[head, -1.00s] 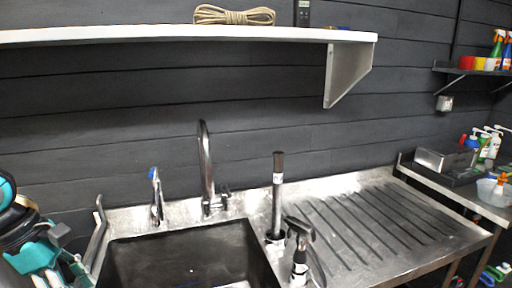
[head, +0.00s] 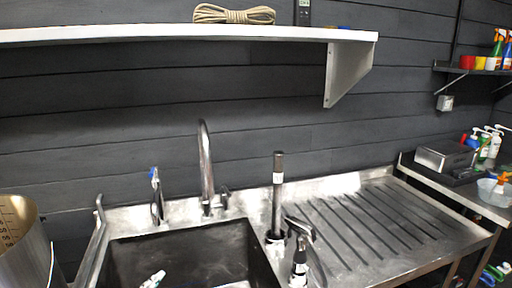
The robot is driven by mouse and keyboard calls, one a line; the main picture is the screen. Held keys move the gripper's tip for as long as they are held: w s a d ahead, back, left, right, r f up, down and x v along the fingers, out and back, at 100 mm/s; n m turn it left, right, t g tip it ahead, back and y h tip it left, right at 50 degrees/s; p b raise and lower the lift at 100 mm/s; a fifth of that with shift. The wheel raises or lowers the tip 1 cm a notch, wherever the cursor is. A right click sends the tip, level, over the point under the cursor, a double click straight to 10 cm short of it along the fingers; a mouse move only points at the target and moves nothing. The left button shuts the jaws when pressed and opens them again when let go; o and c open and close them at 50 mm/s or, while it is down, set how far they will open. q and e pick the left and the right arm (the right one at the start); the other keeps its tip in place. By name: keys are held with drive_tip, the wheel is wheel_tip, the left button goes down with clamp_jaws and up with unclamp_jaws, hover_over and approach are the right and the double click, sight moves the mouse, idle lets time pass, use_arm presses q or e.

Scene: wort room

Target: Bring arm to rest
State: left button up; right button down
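Neither of my grippers can be made out in the head view. No arm shows over the sink (head: 185,255) or the ribbed drainboard (head: 375,230). A small white and teal item (head: 153,279) shows at the bottom edge, over the sink; I cannot tell what it is.
A metal pot with volume marks (head: 25,245) stands at the left edge. A tall curved tap (head: 206,165), an upright dark tube (head: 278,195) and a black-topped spray bottle (head: 300,255) rise around the sink. A white shelf (head: 180,34) overhangs, with coiled rope (head: 234,14) on it.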

use_arm(q)
drive_tip(key=s+a+f+n+g+y, duration=0.1)
drive_tip(key=s+f+n+g, duration=0.95)
drive_tip(key=s+f, duration=1.15)
wheel_tip(320, 180, down, 25)
drive_tip(key=s+m+g+b, duration=0.2)
drive_tip(key=m+g+b, duration=0.1)
drive_tip(key=g, duration=0.1)
drive_tip(key=s+a+f+g+b, duration=0.1)
drive_tip(key=s+a+f+b, duration=0.1)
drive_tip(key=s+f, duration=1.5)
wheel_tip(320, 180, down, 4)
drive_tip(key=shift+a+r, duration=0.15)
drive_tip(key=shift+a, duration=0.35)
drive_tip(key=shift+s, duration=0.1)
